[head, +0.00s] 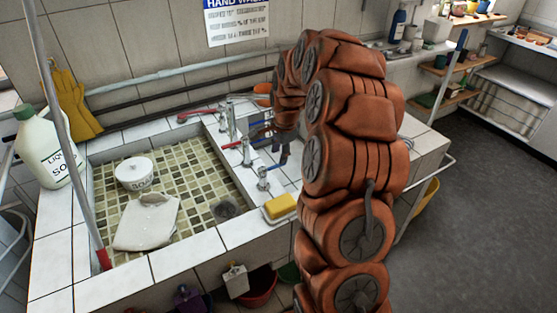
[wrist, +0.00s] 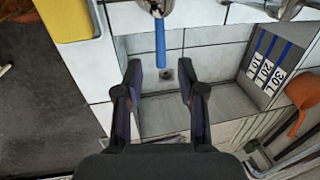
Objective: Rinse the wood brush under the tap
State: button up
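My gripper (head: 283,155) reaches over the sink's right side, beyond the taps, mostly hidden by my orange arm. In the wrist view my gripper (wrist: 160,78) is open, with nothing visible between its fingers. Chrome taps (head: 231,120) with red and blue levers stand on the tiled ledge. A blue lever (wrist: 160,42) and chrome fitting show ahead of the fingers in the wrist view. I cannot make out the wood brush; an orange item (wrist: 297,122) at the right is unclear.
The left basin (head: 195,180) holds a white pot (head: 135,172) and a pale broken-looking piece (head: 147,222). A yellow sponge (head: 281,206) lies on the front ledge. A soap bottle (head: 47,150) and yellow gloves (head: 75,103) are at left. Floor at right is clear.

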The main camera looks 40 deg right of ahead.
aim_at(278, 165)
jog(key=shift+w+f+p, duration=0.25)
jog(key=shift+f+p, duration=0.1)
jog(key=shift+f, duration=0.85)
jog(key=shift+w+f+p, duration=0.25)
jog(key=shift+f+p, duration=0.1)
jog(key=shift+f, duration=0.85)
jog(key=shift+c, duration=0.2)
grip_shut()
